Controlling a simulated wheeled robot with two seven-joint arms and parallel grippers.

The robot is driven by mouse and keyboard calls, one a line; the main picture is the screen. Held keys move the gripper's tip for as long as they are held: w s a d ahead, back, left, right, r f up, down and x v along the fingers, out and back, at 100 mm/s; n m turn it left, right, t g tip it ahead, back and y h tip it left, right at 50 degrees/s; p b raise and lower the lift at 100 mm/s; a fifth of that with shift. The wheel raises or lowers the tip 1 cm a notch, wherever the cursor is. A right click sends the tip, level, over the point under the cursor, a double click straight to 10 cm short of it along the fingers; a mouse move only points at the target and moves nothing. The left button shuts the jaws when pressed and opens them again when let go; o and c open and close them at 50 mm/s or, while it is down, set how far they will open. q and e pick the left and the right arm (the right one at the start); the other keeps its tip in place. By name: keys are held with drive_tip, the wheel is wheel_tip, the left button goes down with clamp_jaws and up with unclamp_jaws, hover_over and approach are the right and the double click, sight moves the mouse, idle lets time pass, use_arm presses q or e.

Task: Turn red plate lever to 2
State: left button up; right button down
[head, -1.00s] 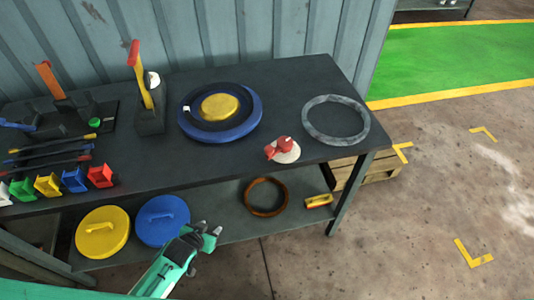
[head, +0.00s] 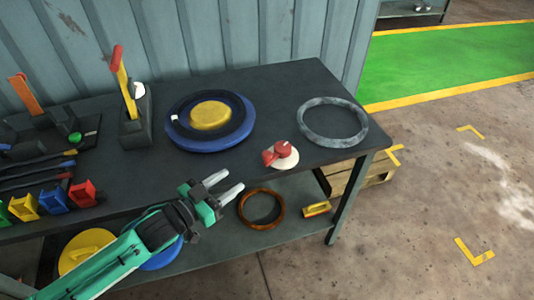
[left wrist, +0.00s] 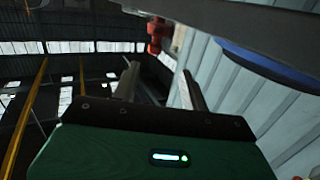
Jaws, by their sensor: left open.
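The red lever (head: 280,153) sits on a round white plate (head: 288,164) near the front edge of the dark bench top. Its pointed end faces left in the head view, and any numbers on the plate are too small to read. In the left wrist view a red part (left wrist: 154,36), seemingly the same lever, shows at the top beyond the fingers. My left gripper (head: 224,187) is open and empty, in front of the bench edge, to the left of and nearer than the lever, not touching it. My right gripper is not in view.
A blue-rimmed drum with a yellow centre (head: 211,115) and a grey ring (head: 332,121) lie behind the lever. A yellow lever with a red grip (head: 122,80) stands at left. The lower shelf holds a brown ring (head: 261,208) and lids. Floor at right is open.

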sight(265, 154)
use_arm(q)
drive_tip(key=shift+m+g+h, duration=0.4)
drive_tip(key=shift+m+h, duration=0.2)
drive_tip(key=shift+h, duration=0.3)
drive_tip(key=x, duration=0.4)
drive_tip(key=p+x, duration=0.1)
drive_tip(key=x, duration=0.3)
drive_tip(key=r+p+x, duration=0.1)
drive_tip(key=x, duration=0.3)
drive_tip(key=shift+w+r, duration=0.1)
drive_tip(key=shift+w, duration=0.25)
drive_tip(key=shift+w+d, duration=0.4)
drive_tip(key=shift+d, duration=0.1)
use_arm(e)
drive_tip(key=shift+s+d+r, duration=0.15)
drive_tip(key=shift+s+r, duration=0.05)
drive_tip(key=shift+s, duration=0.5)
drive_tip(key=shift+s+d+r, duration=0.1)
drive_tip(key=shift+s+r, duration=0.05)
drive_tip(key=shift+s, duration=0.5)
use_arm(q)
drive_tip(key=shift+c, duration=0.5)
clamp_jaws()
